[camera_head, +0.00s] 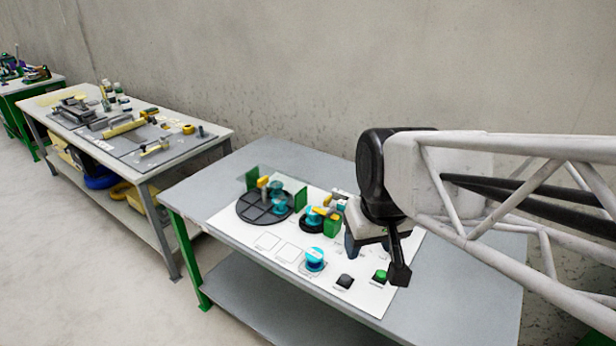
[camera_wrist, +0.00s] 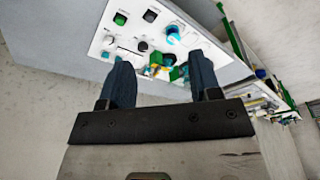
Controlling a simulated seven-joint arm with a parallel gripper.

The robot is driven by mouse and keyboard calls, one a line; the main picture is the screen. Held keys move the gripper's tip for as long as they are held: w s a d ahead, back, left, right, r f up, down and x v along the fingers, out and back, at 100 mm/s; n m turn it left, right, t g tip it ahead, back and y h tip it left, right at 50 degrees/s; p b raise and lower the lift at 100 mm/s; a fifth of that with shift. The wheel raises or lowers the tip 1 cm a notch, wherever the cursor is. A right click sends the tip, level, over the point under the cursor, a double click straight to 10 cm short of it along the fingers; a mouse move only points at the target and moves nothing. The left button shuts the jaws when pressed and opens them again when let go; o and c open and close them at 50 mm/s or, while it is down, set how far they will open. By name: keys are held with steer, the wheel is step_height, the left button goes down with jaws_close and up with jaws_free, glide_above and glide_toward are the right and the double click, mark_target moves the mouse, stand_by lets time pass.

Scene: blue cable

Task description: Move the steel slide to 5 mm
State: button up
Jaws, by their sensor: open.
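I cannot make out the steel slide or its scale clearly in either view. In the wrist view, a thin dark line on the white panel (camera_wrist: 168,18) and a small pale round part (camera_wrist: 108,41) lie past the left finger; I cannot tell if either belongs to the slide. My gripper (camera_head: 376,262) is open with nothing between its fingers. In the head view it hangs over the right part of the panel and hides some of it. In the wrist view, its two dark blue fingers (camera_wrist: 157,58) stand apart, with the panel beyond their tips.
The panel carries a black dial plate (camera_head: 254,211), a blue knob (camera_head: 315,258), a black button (camera_head: 345,281), a green button (camera_head: 380,276) and green blocks (camera_head: 301,199). The grey bench (camera_head: 285,160) is bare behind the panel. Another loaded bench (camera_head: 215,133) stands at left.

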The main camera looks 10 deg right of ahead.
steer(key=w+n+y, duration=0.1)
steer(key=w+n, duration=0.1)
steer(key=w, duration=1.2)
steer(key=n+y, duration=0.2)
steer(key=n, duration=0.4)
glide_above(328, 198)
steer(key=s+d, duration=0.2)
step_height(328, 198, down, 24)
steer(key=shift+s+d+f+t, duration=0.15)
steer(key=shift+f+t, duration=0.1)
steer(key=shift+t, duration=0.05)
steer(key=shift+x, duration=3.85)
steer(key=shift+c, duration=0.3)
